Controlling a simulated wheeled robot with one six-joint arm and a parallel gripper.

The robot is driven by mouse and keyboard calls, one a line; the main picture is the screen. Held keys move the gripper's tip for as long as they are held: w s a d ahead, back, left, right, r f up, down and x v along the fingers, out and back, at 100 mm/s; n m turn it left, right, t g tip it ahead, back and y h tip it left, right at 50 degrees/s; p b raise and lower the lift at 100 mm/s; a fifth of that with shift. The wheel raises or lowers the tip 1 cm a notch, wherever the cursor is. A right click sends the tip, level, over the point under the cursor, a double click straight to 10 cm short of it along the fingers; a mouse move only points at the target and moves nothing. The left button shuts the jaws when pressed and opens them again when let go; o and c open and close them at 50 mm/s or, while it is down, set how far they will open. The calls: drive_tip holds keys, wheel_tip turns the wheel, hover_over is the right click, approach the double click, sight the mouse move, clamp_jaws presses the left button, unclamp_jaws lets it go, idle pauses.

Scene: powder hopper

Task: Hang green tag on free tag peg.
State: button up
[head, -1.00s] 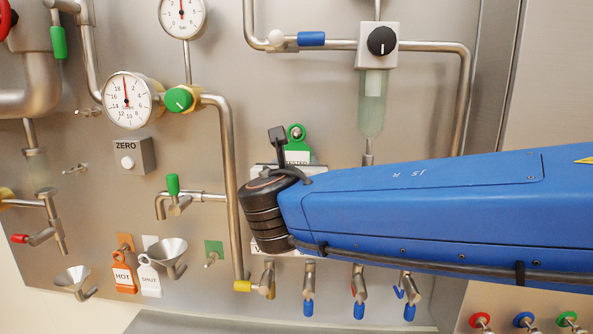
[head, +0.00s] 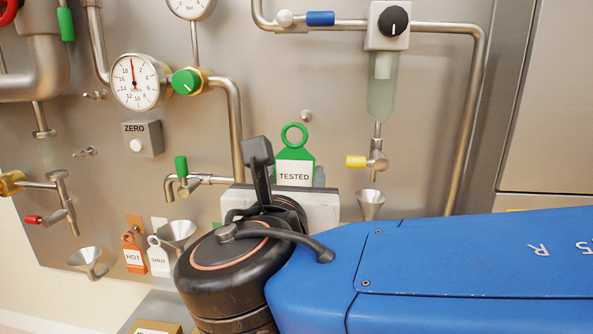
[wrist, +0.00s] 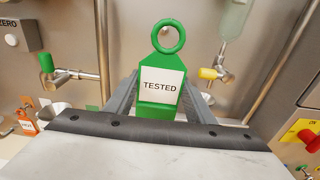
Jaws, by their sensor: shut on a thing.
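The green tag (head: 295,160), with a ring on top and a white TESTED label, is upright in my gripper. In the wrist view the green tag (wrist: 161,90) stands between the two grey fingers of my gripper (wrist: 160,112), which are shut on its lower part. Its ring is free and empty, in front of the steel panel. A small piece of a green square (head: 217,225) shows at the left of my gripper's body; any peg on it is hidden. The orange HOT tag (head: 134,256) and white SHUT tag (head: 159,258) hang lower left, side by side.
Steel funnels (head: 88,261) and a tap with a green handle (head: 181,167) stick out at left. A yellow-handled valve (head: 358,161) is right of the tag, above another funnel (head: 371,203). A small round stub (head: 306,116) stands out above the tag.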

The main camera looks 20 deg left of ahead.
drive_tip(key=shift+s+r, duration=0.1)
drive_tip(key=shift+s, duration=0.1)
drive_tip(key=shift+r, duration=0.55)
drive_tip(key=v, duration=0.7)
drive_tip(key=shift+s+f, duration=0.15)
drive_tip(key=shift+s, duration=0.1)
idle(0.7)
drive_tip(key=shift+d, duration=0.1)
